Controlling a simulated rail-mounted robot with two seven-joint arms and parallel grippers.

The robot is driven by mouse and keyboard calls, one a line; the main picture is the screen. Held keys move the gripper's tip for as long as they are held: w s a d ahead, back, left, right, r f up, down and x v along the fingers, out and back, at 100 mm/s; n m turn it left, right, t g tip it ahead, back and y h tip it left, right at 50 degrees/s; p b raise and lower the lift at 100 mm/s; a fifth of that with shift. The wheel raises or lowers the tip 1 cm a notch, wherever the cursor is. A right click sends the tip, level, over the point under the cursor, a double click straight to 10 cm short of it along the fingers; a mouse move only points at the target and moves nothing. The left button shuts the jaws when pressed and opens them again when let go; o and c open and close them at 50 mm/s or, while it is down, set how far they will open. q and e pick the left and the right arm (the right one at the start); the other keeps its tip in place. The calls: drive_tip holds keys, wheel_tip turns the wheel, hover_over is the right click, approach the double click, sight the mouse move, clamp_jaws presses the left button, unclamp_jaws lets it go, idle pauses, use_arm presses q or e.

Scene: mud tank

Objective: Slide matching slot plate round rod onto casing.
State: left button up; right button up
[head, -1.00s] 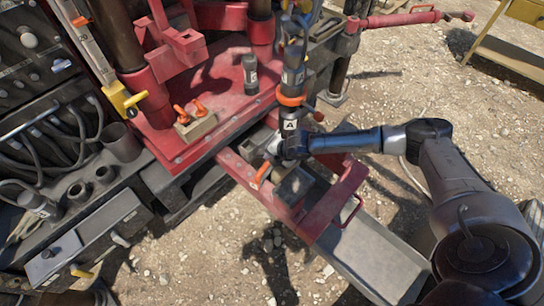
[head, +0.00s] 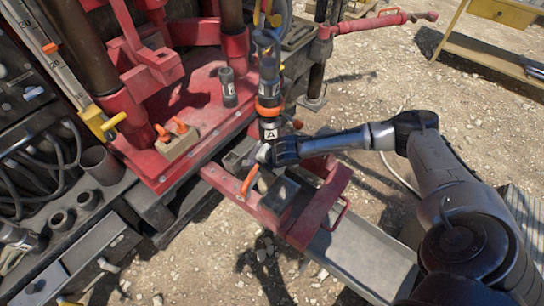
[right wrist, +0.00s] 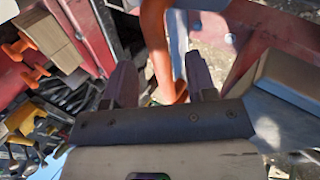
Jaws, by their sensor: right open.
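A dark upright casing marked "A" (head: 270,133) stands at the red frame's edge in the head view. An orange collar with a side handle (head: 268,110) is around the dark column, and a dark rod (head: 268,75) rises above it. My right gripper (head: 260,158) is beside the casing's lower part. An orange handle (head: 250,180) stands just below the gripper on the red beam. In the right wrist view the orange handle (right wrist: 160,50) lies between my open fingers (right wrist: 162,85), with no clear grip on it. I cannot make out a slot plate for certain. My left gripper is out of view.
A wooden block with two orange hooks (head: 178,141) and a dark cylinder (head: 228,87) stand on the red deck. A dark block (head: 279,196) sits on the red beam near a red bracket (head: 325,205).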

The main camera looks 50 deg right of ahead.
drive_tip(key=p+v, duration=0.2)
drive_tip(key=v, duration=0.8)
drive_tip(key=shift+r, duration=0.2)
drive_tip(key=shift+s, duration=0.1)
drive_tip(key=shift+m+y, duration=0.5)
drive_tip(key=shift+y, duration=0.2)
drive_tip(key=a+f, duration=0.1)
drive_tip(key=a, duration=0.2)
drive_tip(key=s+a+f, duration=0.1)
drive_tip(key=a, duration=0.2)
drive_tip(key=s+a+f, duration=0.1)
drive_tip(key=a+f, duration=0.1)
drive_tip(key=a, duration=0.2)
drive_tip(key=shift+s+a, duration=0.15)
drive_tip(key=shift+s, duration=0.1)
drive_tip(key=s+a+f+m, duration=0.2)
drive_tip(key=s+a+m, duration=0.25)
drive_tip(key=a, duration=0.55)
drive_tip(key=s+d+f+m+g+h, duration=0.2)
drive_tip(key=s+m+g+h, duration=0.1)
drive_tip(key=s+m, duration=1.15)
wheel_tip(320, 180, up, 35)
drive_tip(key=n+p, duration=0.1)
drive_tip(key=p, duration=3.3)
drive_tip(key=shift+s+f+n+p, duration=0.2)
drive_tip(key=shift+s+n+p, duration=0.1)
